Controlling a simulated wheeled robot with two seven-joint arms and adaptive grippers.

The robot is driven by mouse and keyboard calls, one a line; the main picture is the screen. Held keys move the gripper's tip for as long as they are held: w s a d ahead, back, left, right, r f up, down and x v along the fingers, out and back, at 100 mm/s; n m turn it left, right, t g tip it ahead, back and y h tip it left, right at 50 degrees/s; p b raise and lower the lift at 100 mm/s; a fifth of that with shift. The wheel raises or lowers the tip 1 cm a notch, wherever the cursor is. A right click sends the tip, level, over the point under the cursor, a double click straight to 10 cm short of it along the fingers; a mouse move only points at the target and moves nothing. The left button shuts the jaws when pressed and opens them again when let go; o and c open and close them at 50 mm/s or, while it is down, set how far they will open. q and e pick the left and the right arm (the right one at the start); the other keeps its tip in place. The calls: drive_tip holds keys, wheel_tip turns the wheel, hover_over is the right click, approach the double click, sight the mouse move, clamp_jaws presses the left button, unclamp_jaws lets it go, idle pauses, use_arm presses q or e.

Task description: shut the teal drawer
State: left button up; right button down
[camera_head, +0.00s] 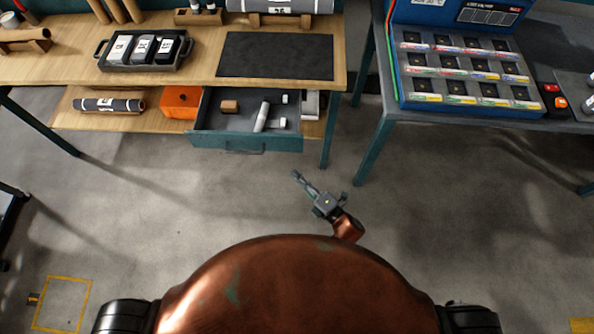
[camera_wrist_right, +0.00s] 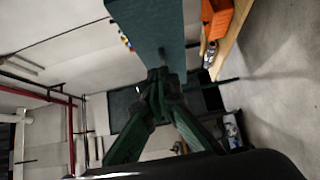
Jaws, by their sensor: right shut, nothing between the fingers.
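The teal drawer (camera_head: 245,142) stands pulled out under the wooden workbench, with its handle (camera_head: 231,152) on the front. A small brown block and pale cylindrical pieces lie inside it. My right gripper (camera_head: 296,175) is shut and empty, in front of the drawer near its right corner, apart from it in the head view. In the right wrist view the closed fingers (camera_wrist_right: 158,76) point at a teal panel (camera_wrist_right: 150,25) that looks like the drawer front; I cannot tell the exact gap there. My left gripper is not in view.
An orange box (camera_head: 181,101) sits on the lower shelf left of the drawer, and a grey roll (camera_head: 108,105) lies farther left. A teal bench leg (camera_head: 330,145) stands right of the drawer. A second table (camera_head: 460,117) holds a blue rack. The floor before the drawer is clear.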

sight(277, 145)
drive_tip(key=x, duration=0.3)
drive_tip(key=w+d+b+x, duration=0.1)
drive_tip(key=x, duration=0.6)
drive_tip(key=shift+w+d+f+b, duration=0.15)
drive_tip(key=shift+w+d+b, duration=0.1)
drive_tip(key=shift+d+b, duration=0.15)
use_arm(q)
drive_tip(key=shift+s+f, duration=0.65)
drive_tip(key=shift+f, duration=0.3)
use_arm(e)
drive_tip(key=shift+w, duration=0.5)
